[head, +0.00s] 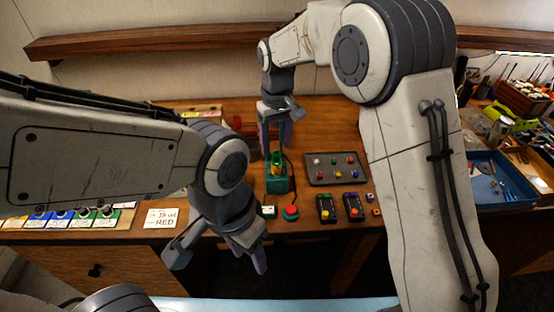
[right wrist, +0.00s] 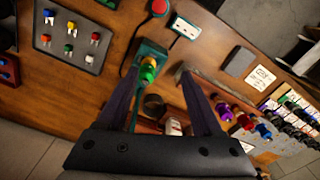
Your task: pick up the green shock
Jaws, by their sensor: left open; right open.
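A green-and-yellow shock-like part (right wrist: 148,70) stands in a teal-green holder (right wrist: 151,50) in the right wrist view. The holder (head: 277,184) also shows near the middle of the head view, with the yellow-and-green part (head: 276,164) in its top. My right gripper (right wrist: 161,63) is open above and around this area, with the part between its fingers, nearer the left one; I cannot tell if they touch. In the head view the right gripper (head: 273,135) is just behind the holder. My left gripper (head: 218,262) is open and empty at the table's front edge.
A dark tray (head: 336,180) with several coloured pieces lies right of the holder. A red button (head: 290,212) and two dark modules (head: 327,208) sit in front. Colour-marked units (head: 84,217) line the left. A blue bin (head: 492,188) is at right.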

